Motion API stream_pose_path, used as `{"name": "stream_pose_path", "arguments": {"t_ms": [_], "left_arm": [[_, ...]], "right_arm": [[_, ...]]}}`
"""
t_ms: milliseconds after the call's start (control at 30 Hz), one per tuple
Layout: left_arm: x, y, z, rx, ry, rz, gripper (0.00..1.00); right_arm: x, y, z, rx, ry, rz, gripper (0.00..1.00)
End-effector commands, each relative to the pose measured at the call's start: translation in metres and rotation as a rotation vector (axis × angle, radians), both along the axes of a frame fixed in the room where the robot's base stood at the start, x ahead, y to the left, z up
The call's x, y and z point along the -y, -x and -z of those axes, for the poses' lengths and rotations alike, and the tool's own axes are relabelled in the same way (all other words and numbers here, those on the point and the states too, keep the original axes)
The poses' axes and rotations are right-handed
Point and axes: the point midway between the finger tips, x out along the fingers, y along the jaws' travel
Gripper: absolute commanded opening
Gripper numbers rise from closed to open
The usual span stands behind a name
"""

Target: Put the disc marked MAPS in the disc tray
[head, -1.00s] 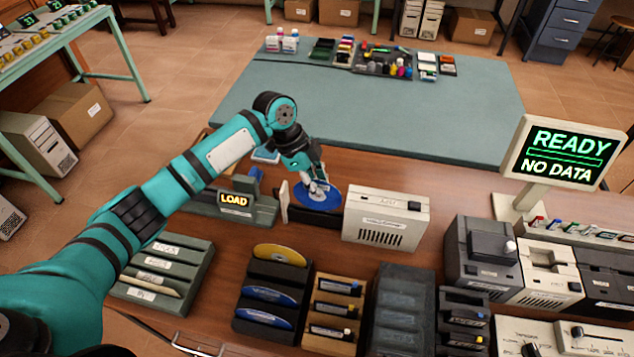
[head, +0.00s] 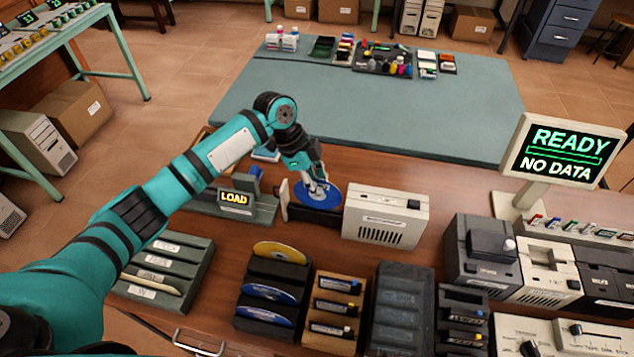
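A blue disc (head: 327,199) is at the black disc tray (head: 318,217), which sticks out from the left side of the beige drive (head: 386,217). My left gripper (head: 318,192) is right over the disc, its fingertips at the disc's middle. I cannot tell whether the fingers hold the disc or whether it rests fully in the tray. The disc's marking is too small to read. My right gripper is not in view.
A dark rack (head: 274,312) holds a gold disc (head: 280,252) and two blue discs. A LOAD sign (head: 235,199) stands left of the tray. A screen (head: 562,152) reads READY, NO DATA. Several racks and devices fill the front; the teal mat (head: 370,115) behind is mostly clear.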

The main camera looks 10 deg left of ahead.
Motion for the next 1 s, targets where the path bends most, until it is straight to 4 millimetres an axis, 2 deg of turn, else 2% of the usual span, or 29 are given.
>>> {"name": "stream_pose_path", "arguments": {"t_ms": [1000], "left_arm": [[0.0,0.0,0.045,-0.001,0.001,0.0,0.0]], "right_arm": [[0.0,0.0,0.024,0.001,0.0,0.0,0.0]]}}
